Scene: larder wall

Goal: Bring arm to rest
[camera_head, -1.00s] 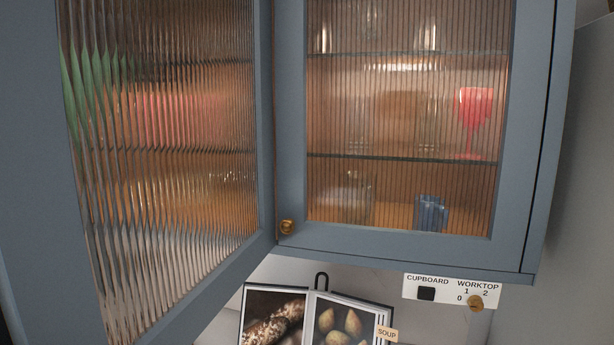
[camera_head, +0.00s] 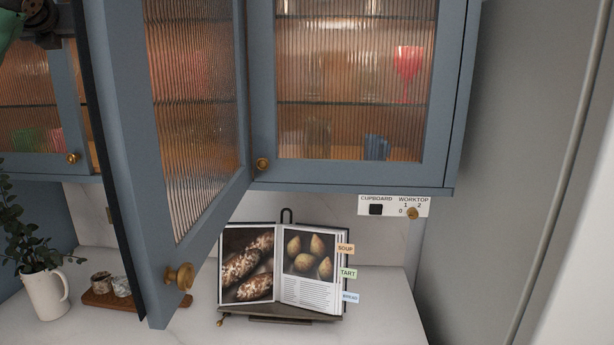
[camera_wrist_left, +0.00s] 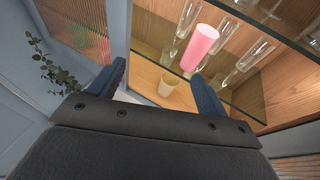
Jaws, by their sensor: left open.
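My left gripper (camera_wrist_left: 157,92) shows in the left wrist view with its two blue fingers spread apart. No object is held between them. Beyond the fingers, inside an open cupboard, a pink tumbler (camera_wrist_left: 201,46) stands among clear glasses, and a yellowish glass (camera_wrist_left: 168,84) stands lower down. In the head view a dark part of my arm shows at the top left corner; the gripper itself cannot be made out there. My right gripper is in neither view.
An open ribbed-glass cupboard door (camera_head: 113,60) juts towards me, its brass knob (camera_head: 179,277) low. The right door (camera_head: 263,90) is shut. Below are a cookbook (camera_head: 250,262) on a stand, a white jug (camera_head: 45,294) with leaves, a wooden board (camera_head: 105,299) and a switch panel (camera_head: 393,206).

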